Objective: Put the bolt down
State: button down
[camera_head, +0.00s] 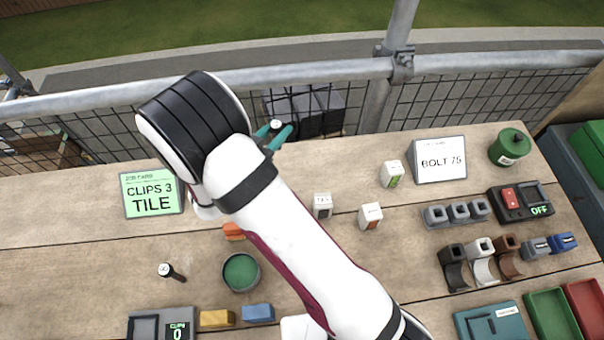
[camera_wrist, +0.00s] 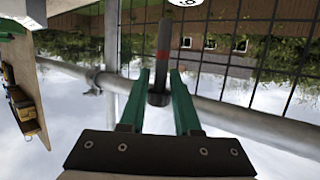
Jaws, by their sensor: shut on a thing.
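My gripper (camera_head: 272,137) has green fingers and is near the bench's back edge, in front of the railing mesh. It is shut on a bolt, whose white round end (camera_head: 276,124) shows between the fingers in the head view. A second bolt-like piece (camera_head: 174,272) with a white end is on the bench at the left, apart from my gripper.
The wooden bench (camera_head: 60,250) has free room at the left. A green bowl (camera_head: 241,272), an orange block (camera_head: 233,231) and small white boxes (camera_head: 370,216) are near my arm. A "BOLT 75" card (camera_head: 440,160), green canister (camera_head: 509,147) and grey sockets (camera_head: 458,211) are right. A railing (camera_head: 300,72) runs behind.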

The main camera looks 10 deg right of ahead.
jog(key=s+d+m+g+h, duration=0.2)
jog(key=s+d, duration=0.2)
jog(key=d, duration=0.2)
notch_tip(320, 180, down, 7)
jog(key=shift+d+f, duration=0.1)
jog(key=shift+d, duration=0.05)
jog(key=c, duration=0.6)
grip_release()
jog(key=shift+f, duration=0.15)
